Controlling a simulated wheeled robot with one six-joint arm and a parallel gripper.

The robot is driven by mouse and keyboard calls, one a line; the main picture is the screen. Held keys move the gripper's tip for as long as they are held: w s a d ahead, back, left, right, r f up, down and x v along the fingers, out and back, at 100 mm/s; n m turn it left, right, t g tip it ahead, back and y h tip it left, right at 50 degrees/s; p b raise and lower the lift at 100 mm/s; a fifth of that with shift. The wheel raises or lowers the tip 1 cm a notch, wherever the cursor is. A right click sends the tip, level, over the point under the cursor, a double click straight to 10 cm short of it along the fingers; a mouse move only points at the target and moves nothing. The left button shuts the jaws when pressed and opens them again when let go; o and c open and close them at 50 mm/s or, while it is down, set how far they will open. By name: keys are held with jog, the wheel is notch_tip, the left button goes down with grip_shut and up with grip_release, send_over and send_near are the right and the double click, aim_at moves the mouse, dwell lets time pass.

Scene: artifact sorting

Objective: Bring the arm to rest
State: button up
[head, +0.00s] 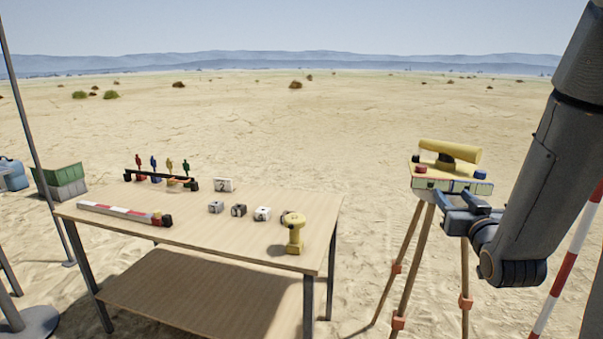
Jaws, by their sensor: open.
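My arm comes down from the upper right of the head view. My gripper (446,207) has blue-grey fingers and is open. It is at the near side of a tripod (410,255), by the tray (455,186) with coloured edges on the tripod's top. I cannot tell whether the fingers touch the tray. No object shows between the fingers. A yellow tube-shaped instrument (450,151) lies over the tray, with a red piece (421,169) beside it.
A wooden table (190,225) stands at the left. It bears a yellow tool (295,235), several small blocks (262,213), a red-and-white bar (120,213) and a rack with coloured figures (150,178). A red-and-white pole (565,270) stands at the right. Sand between table and tripod is clear.

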jog(key=s+a+f+g+y, duration=0.1)
jog(key=s+a+f+g, duration=0.35)
jog(key=f, duration=0.25)
jog(key=s+a+f+g, duration=0.3)
jog(key=a+f+g, duration=0.2)
jog(key=f, duration=0.1)
jog(key=s+a+f+g, duration=0.1)
jog(key=s+a+g, duration=0.3)
jog(key=s, duration=0.4)
jog(key=s+a+f+n+g+y, duration=0.1)
jog(key=s+a+g, duration=0.2)
jog(key=s, duration=0.5)
jog(key=shift+s+a+f+g, duration=0.3)
jog(key=shift+s+a+g, duration=0.05)
jog(key=shift+a, duration=0.3)
jog(key=shift+d, duration=0.1)
